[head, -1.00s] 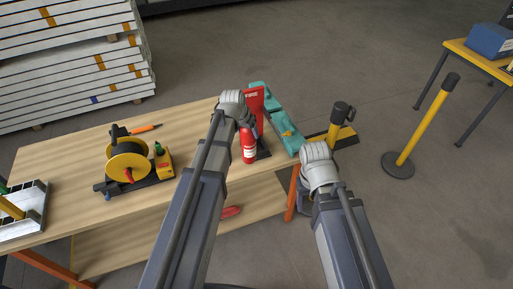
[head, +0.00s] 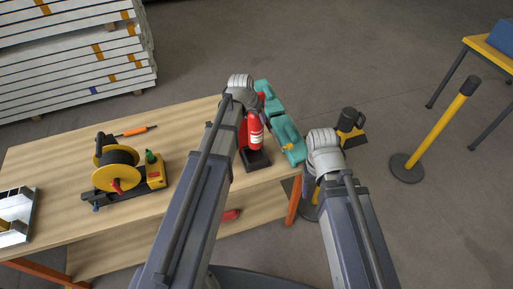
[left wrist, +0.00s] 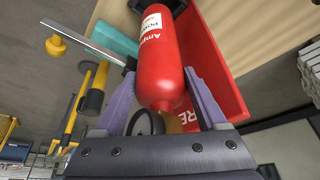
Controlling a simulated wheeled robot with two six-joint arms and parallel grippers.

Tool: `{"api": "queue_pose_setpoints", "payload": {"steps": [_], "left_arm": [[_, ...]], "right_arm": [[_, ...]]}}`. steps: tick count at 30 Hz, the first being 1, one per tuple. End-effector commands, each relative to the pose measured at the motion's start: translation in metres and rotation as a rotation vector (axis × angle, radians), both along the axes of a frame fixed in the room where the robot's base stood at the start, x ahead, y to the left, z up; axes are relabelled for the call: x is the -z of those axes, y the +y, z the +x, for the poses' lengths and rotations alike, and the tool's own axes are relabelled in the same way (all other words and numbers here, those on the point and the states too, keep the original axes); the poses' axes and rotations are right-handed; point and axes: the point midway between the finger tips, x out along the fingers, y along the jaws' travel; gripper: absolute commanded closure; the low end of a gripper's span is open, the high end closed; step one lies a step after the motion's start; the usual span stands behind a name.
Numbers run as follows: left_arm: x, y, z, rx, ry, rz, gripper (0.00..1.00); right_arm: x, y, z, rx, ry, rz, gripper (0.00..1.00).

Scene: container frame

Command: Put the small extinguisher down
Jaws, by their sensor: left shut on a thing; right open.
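The small extinguisher (head: 255,131) is red with a white label and is held at the right part of the workbench. It appears over the dark base (head: 257,161) of a red stand; whether it touches the base I cannot tell. The stand's red back panel (left wrist: 222,65) shows beside it in the left wrist view. My left gripper (head: 250,112) is shut on the extinguisher; its purple fingers (left wrist: 160,100) flank the red body (left wrist: 160,60). My right gripper (head: 322,165) is open, off the bench's right end, its fingers mostly hidden by its wrist.
A teal case (head: 288,133) lies along the bench's right edge, close to the stand. A cable reel (head: 116,170) and an orange-handled screwdriver (head: 137,131) are at the left. A yellow post (head: 440,130) stands on the floor at right. The bench middle (head: 190,125) is clear.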

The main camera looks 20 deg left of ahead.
Motion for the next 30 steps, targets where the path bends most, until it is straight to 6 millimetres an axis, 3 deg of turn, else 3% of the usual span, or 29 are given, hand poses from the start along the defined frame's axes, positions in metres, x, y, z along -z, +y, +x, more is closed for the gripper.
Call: {"api": "queue_pose_setpoints", "payload": {"steps": [5,16,30], "left_arm": [[0.012,0.000,0.000,0.000,-0.002,0.000,1.00],[0.058,0.000,0.000,0.000,-0.002,0.000,1.00],[0.073,0.000,0.001,0.000,-0.002,0.000,1.00]], "right_arm": [[0.012,0.000,0.000,-0.002,0.000,0.000,0.37],[0.058,0.000,0.000,-0.008,0.000,-0.002,0.37],[0.073,0.000,0.000,-0.007,0.000,-0.002,0.37]]}}
